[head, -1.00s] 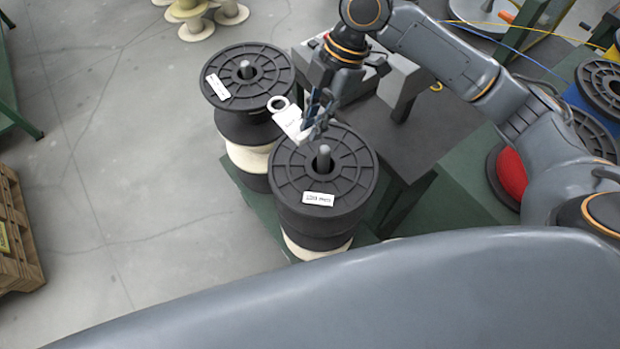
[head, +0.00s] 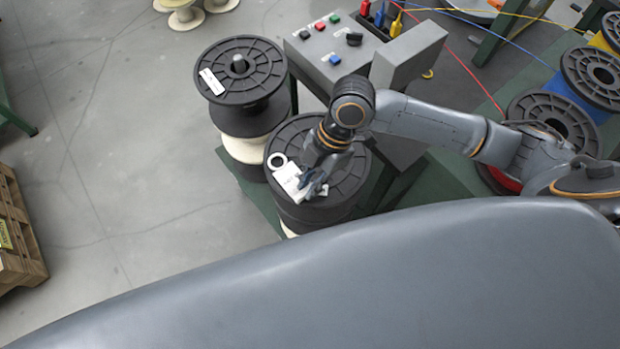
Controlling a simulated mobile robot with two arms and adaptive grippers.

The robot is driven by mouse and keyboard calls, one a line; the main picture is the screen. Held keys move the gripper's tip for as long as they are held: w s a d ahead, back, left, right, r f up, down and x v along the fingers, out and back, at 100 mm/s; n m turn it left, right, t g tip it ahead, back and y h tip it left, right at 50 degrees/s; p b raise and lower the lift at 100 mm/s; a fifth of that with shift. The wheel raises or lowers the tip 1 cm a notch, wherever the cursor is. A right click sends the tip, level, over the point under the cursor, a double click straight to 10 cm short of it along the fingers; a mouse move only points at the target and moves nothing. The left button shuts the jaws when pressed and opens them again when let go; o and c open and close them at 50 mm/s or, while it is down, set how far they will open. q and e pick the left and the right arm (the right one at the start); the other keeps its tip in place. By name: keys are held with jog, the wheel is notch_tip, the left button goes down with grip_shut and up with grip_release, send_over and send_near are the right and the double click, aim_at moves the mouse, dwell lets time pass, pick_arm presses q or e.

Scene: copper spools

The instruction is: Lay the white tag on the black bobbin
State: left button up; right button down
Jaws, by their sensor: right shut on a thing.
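The white tag (head: 288,178), with a ring-shaped end, is at the left part of the near black bobbin's top face. My right gripper (head: 312,187) is shut on the tag and reaches down over that bobbin (head: 348,178). I cannot tell whether the tag touches the bobbin's face or hovers just above it. The gripper and wrist hide the bobbin's centre and spindle. A second black bobbin (head: 262,72) with a white label (head: 211,81) stands behind to the left, on its own spindle. My left gripper is not in view.
A grey control box (head: 330,50) with coloured buttons stands behind the near bobbin. More spools (head: 553,112) sit on the right. A wooden pallet (head: 18,235) is at the left edge.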

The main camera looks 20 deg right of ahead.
jog(key=c, duration=1.3)
grip_release()
jog(key=shift+c, duration=0.2)
jog(key=b+v, duration=0.1)
jog(key=v, duration=1.1)
jog(key=shift+a, duration=0.1)
